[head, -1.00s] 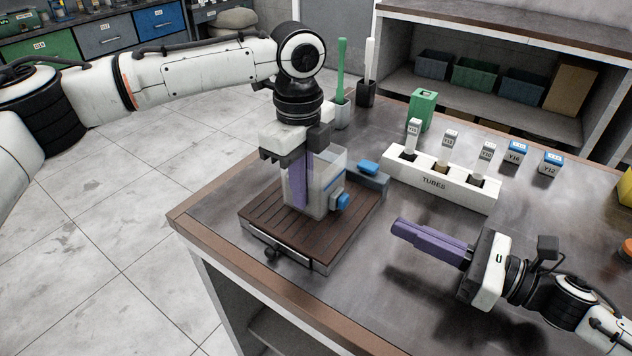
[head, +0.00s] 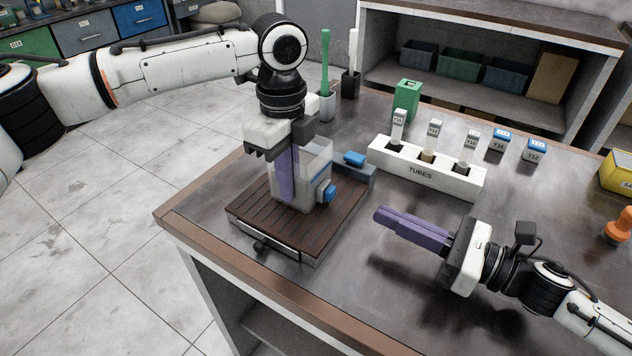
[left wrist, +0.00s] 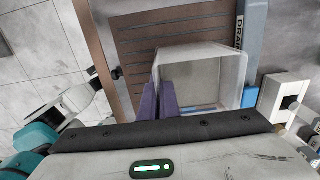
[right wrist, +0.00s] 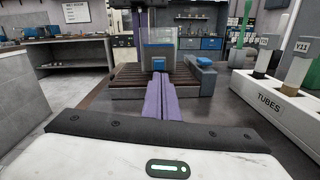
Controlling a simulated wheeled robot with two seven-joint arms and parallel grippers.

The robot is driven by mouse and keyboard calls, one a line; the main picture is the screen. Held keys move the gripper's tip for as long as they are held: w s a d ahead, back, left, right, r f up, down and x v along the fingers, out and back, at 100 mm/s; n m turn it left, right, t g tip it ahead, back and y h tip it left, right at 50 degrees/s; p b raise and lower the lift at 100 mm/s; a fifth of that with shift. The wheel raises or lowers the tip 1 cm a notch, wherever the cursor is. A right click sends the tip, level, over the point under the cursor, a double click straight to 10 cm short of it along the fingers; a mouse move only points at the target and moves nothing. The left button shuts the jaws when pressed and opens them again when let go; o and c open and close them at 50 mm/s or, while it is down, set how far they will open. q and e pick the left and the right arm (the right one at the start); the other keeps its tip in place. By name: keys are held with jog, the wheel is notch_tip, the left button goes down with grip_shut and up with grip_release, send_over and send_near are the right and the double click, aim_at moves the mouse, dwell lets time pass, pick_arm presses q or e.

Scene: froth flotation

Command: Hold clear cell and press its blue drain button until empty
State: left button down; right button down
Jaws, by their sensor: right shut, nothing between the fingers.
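The clear cell (head: 318,160) stands on a brown slatted tray (head: 262,222); a round blue button (head: 327,193) sticks out of its right side. My left gripper (head: 287,178) reaches down from above, and its purple fingers are close together on the cell's left wall. The left wrist view shows these fingers (left wrist: 158,101) beside the cell's open top (left wrist: 205,55). My right gripper (head: 381,215) is shut and empty, its tips pointing at the button with a gap between. The right wrist view shows the button (right wrist: 159,64) straight beyond the fingertips.
A grey block with a blue top (head: 355,158) stands behind the cell; a DRAIN label (left wrist: 239,32) shows beside the tray. The table between cell and right gripper is clear.

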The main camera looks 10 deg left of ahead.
aim_at(330, 193)
jog(key=a+m+t, duration=0.1)
jog(key=m, duration=0.1)
jog(key=a+r+m+t+h, duration=0.1)
jog(key=a+m, duration=0.1)
jog(key=a+r+m+t, duration=0.1)
jog(key=m+t, duration=0.1)
jog(key=shift+s+a+h, duration=0.15)
jog(key=shift+a+h, duration=0.05)
jog(key=shift+h, duration=0.2)
jog(key=m+t, duration=0.1)
jog(key=m+h, duration=0.1)
jog(key=shift+r+m+t, duration=0.2)
jog(key=shift+m+t, duration=0.1)
jog(key=shift+t, duration=0.1)
jog(key=shift+d+m+t+h, duration=0.25)
jog(key=shift+m+t+h, duration=0.25)
jog(key=shift+m+h, duration=0.55)
jog(key=d+m+h, duration=0.1)
jog(key=m, duration=0.1)
jog(key=d+f+m+h, duration=0.1)
jog(key=d+m+h, duration=0.1)
jog(key=s+d+m+h, duration=0.1)
jog(key=m, duration=0.2)
jog(key=shift+d+f+t+h, duration=0.3)
jog(key=shift+f+t+h, duration=0.05)
jog(key=shift+t, duration=0.05)
jog(key=shift+s+d+f+m+h, duration=0.25)
jog(key=shift+d+m+h, duration=0.1)
jog(key=shift+d, duration=0.1)
